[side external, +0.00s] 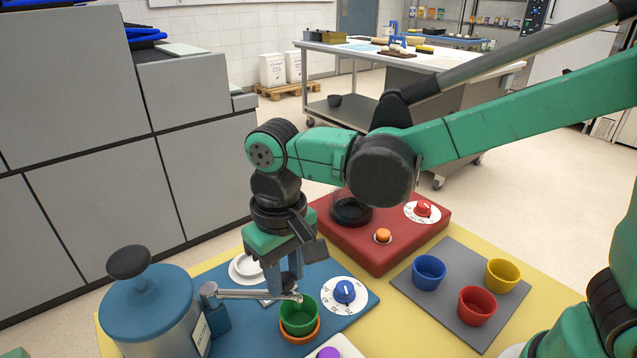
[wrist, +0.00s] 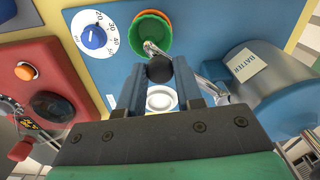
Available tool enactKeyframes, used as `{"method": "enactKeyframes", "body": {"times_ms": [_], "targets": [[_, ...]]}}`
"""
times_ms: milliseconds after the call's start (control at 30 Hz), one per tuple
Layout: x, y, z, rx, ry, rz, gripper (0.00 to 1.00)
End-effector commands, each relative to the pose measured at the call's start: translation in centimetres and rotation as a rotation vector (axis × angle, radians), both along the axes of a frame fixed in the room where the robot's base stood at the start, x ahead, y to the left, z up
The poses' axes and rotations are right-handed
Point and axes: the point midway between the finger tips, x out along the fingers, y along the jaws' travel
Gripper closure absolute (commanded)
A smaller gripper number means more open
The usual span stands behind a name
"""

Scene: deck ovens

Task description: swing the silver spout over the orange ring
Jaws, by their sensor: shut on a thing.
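The silver spout (side external: 245,293) reaches right from the blue batter dispenser (side external: 150,305). In the wrist view the spout (wrist: 205,84) ends at the edge of the green cup (wrist: 148,33), and the orange ring (wrist: 168,17) shows beyond. My gripper (side external: 286,283) points down, shut on the spout's black knob (wrist: 160,69), which sits between its fingers.
A blue dial (side external: 345,291) is right of the cup. A red unit (side external: 385,247) stands farther back. A grey mat (side external: 450,312) holds blue, red and yellow cups. A white block with a purple button (side external: 328,353) is in front.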

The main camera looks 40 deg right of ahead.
Motion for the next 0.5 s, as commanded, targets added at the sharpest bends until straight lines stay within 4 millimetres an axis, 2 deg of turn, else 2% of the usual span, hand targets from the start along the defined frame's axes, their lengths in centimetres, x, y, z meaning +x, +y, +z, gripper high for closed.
{"method": "enactKeyframes", "body": {"times_ms": [300, 333, 433, 500], "targets": [[-0.14, 0.12, 0.01, 0.003, 0.004, 0.000, 1.00], [-0.14, 0.12, 0.01, 0.003, 0.004, 0.000, 0.67], [-0.13, 0.12, 0.00, 0.003, 0.004, 0.001, 0.38], [-0.12, 0.10, 0.00, 0.003, 0.003, 0.001, 0.38]]}}
